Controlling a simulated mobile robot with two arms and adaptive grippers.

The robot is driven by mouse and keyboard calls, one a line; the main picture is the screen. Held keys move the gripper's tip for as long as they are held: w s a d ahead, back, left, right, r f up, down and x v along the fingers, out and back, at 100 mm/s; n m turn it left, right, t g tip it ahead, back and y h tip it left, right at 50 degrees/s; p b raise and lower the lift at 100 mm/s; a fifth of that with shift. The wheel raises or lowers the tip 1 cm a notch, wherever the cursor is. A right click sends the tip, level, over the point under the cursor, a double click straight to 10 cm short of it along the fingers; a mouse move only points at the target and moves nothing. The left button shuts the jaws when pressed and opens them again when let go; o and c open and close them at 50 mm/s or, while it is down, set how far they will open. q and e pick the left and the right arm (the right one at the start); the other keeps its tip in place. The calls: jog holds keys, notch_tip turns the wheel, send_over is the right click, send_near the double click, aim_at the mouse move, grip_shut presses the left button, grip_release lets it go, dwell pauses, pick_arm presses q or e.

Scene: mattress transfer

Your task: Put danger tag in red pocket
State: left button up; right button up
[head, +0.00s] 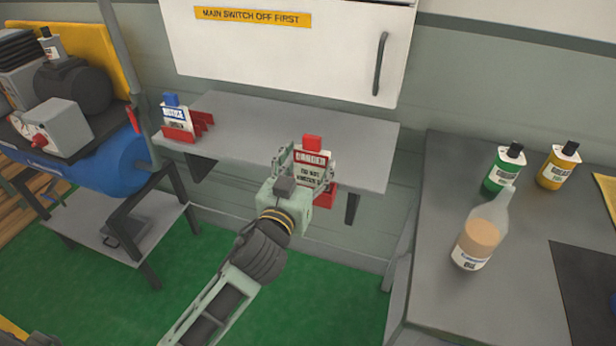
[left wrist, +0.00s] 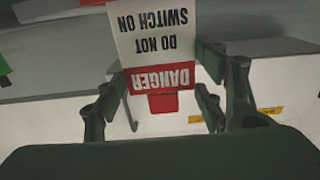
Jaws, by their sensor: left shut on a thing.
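The danger tag (head: 316,172) is a white card with a red DANGER band and a red tab on top. My left gripper (head: 305,165) is shut on it and holds it upright at the front edge of the grey shelf. In the left wrist view the tag (left wrist: 158,45) shows upside down between the fingers (left wrist: 160,95). A red piece (head: 327,196), perhaps a pocket, shows behind the gripper just below the tag; most of it is hidden. A red holder (head: 203,122) stands at the shelf's left end with a blue-topped NOTICE tag (head: 174,113) in it. My right gripper is not in view.
The grey shelf (head: 255,125) is clear between the holder and the tag, below a white cabinet (head: 290,55). A worktop (head: 440,200) at the right bears a green bottle (head: 502,170), a yellow bottle (head: 558,168) and a clear bottle (head: 482,235). A blue tank (head: 110,160) stands left.

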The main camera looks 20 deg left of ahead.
aim_at(311, 173)
pick_arm(q)
notch_tip(311, 173, down, 4)
jog(key=shift+r, duration=0.2)
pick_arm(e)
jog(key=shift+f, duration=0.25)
pick_arm(q)
jog(key=shift+f, duration=0.1)
jog(key=o, duration=0.8)
jog(key=shift+b, duration=0.3)
jog(key=shift+c, duration=0.2)
jog(key=o, duration=0.4)
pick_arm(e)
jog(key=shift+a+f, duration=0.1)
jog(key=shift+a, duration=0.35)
